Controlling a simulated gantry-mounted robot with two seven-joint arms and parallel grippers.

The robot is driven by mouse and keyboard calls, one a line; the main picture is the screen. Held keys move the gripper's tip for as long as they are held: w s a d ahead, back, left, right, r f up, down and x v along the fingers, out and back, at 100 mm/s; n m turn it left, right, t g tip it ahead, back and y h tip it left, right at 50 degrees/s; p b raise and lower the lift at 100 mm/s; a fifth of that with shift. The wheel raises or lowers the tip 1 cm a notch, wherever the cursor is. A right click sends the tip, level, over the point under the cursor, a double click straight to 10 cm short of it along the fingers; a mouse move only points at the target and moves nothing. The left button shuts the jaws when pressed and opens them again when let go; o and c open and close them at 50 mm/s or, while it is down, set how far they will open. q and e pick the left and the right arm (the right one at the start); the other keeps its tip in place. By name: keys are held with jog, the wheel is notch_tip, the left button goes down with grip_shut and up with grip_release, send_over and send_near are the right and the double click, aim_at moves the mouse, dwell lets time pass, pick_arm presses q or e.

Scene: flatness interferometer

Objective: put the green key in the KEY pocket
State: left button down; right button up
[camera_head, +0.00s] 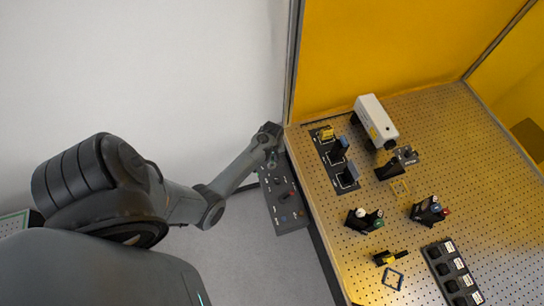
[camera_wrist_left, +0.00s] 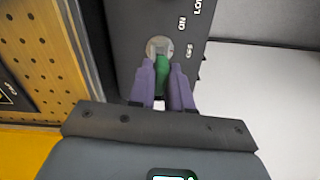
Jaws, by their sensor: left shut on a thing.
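The green key (camera_wrist_left: 162,72) is between the purple fingers of my left gripper (camera_wrist_left: 163,80), which are shut on it. The key's far end is at a round metal lock (camera_wrist_left: 153,47) on a dark panel marked ON and OFF; I cannot tell how deep it sits. In the head view my left gripper (camera_head: 271,135) is at the far end of the control panel (camera_head: 282,208), left of the perforated table. A black tray with several labelled pockets (camera_head: 436,257) lies at the table's lower right. Its labels are too small to read, so I cannot tell which pocket is KEY.
Floor left of the panel is clear.

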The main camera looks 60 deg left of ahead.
pick_arm(q)
jog(key=shift+r+p, duration=0.8)
jog(key=shift+r, duration=1.05)
pick_arm(e)
jog(key=shift+a+r, duration=0.1)
jog(key=shift+r, duration=1)
